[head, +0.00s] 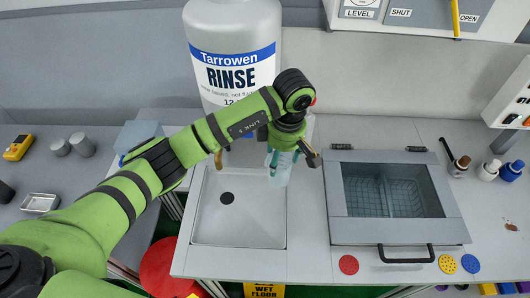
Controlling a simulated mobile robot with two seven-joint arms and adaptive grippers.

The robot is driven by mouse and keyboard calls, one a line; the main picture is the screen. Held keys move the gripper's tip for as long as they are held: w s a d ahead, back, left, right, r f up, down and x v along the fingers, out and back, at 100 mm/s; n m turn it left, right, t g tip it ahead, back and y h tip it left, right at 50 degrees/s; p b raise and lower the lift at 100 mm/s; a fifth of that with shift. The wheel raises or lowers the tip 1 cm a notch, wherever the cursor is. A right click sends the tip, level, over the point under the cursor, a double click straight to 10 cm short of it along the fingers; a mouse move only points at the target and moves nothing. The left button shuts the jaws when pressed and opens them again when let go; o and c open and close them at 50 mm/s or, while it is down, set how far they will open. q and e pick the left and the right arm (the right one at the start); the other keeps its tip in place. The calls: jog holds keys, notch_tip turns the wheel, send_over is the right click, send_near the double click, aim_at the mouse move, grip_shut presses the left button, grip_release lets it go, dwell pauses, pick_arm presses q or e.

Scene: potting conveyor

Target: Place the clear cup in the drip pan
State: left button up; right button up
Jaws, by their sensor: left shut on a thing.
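My left gripper (281,166) hangs at the right edge of the white basin, pointing down. It is shut on the clear cup (281,177), a pale see-through shape held above the counter. The fingers hide part of the cup. A small shallow metal pan (40,203), which looks like the drip pan, lies on the grey side table at the far left, well away from the cup. It looks empty. My right gripper is not in view.
The white basin (211,220) has a dark drain. A large rinse bottle (236,30) stands behind. A glass-topped box (345,232) with a handle stands right of the basin. Small bottles (487,170) are farther right. A yellow device (18,147) and grey cylinders (82,145) are near the pan.

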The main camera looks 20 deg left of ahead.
aim_at(268, 161)
pick_arm(q)
jog(key=shift+w+a+f+y, duration=0.15)
jog(key=shift+a+y, duration=0.15)
jog(key=shift+a, duration=0.85)
jog(key=shift+a+f, duration=0.1)
jog(key=shift+a, duration=0.05)
jog(key=shift+c, duration=0.5)
jog(key=shift+a+f+b, duration=0.1)
jog(key=shift+f+b, duration=0.2)
jog(key=shift+f, duration=0.15)
jog(key=shift+c, duration=0.5)
jog(key=shift+o, duration=0.5)
jog(key=f+b, duration=0.1)
jog(key=a+f, duration=0.1)
jog(key=f, duration=0.1)
jog(key=f+b, duration=0.1)
jog(key=f, duration=0.1)
jog(key=shift+a+f+b, duration=0.1)
jog(key=shift+a+b, duration=0.15)
jog(key=shift+b, duration=0.05)
jog(key=shift+d+f+b, duration=0.3)
jog(key=shift+f, duration=0.1)
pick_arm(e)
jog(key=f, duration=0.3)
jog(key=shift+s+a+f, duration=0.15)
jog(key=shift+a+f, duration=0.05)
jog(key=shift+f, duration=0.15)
